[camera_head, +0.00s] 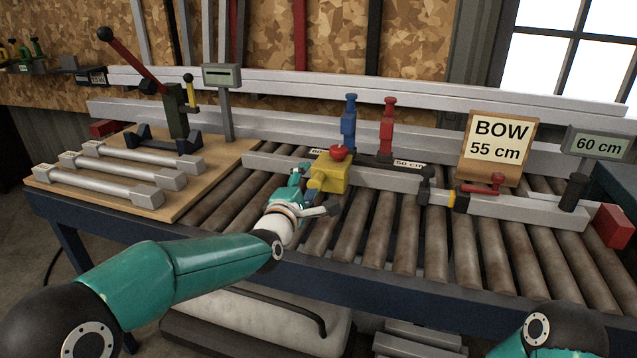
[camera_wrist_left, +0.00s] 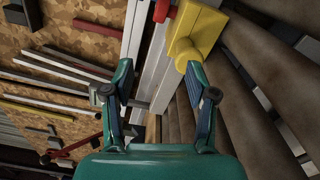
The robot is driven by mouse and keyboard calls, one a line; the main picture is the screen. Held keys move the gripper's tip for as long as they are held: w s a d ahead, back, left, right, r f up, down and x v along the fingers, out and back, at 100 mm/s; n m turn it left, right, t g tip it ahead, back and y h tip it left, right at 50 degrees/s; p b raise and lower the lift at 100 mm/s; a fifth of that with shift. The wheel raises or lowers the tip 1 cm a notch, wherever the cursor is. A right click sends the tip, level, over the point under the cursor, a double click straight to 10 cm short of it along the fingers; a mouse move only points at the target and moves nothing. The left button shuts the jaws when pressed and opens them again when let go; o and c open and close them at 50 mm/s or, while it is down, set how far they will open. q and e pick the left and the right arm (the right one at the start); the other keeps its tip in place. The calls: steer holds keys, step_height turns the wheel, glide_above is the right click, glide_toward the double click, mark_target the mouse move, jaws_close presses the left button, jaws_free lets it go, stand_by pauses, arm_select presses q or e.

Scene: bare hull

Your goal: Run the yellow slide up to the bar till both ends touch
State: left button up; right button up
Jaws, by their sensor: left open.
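The yellow slide (camera_head: 333,174), a block with a red knob on top, sits on the long grey rail (camera_head: 385,178). A dark bar (camera_head: 385,162) seems to lie along the rail to its right, near a black stop (camera_head: 425,186); I cannot tell whether its ends touch anything. My left gripper (camera_head: 312,192) is open at the slide's near left side, partly hiding it. In the left wrist view the slide (camera_wrist_left: 196,32) lies just beyond the right finger of the open gripper (camera_wrist_left: 160,82), not between the fingers; contact is unclear. My right gripper is out of view.
A sign reading BOW 55 cm (camera_head: 497,142) stands behind the rail. A display reads 60 cm (camera_head: 598,145). Blue (camera_head: 349,122) and red (camera_head: 387,125) posts stand behind the slide. Several silver bars lie on a wooden board (camera_head: 215,160) at left. Rollers (camera_head: 380,230) in front are clear.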

mark_target(318, 183)
arm_select(q)
step_height(318, 183, down, 4)
steer(key=shift+f, duration=0.15)
steer(key=shift+p+x, duration=0.55)
steer(key=shift+x, duration=3.2)
steer(key=shift+d, duration=0.1)
steer(key=c, duration=0.9)
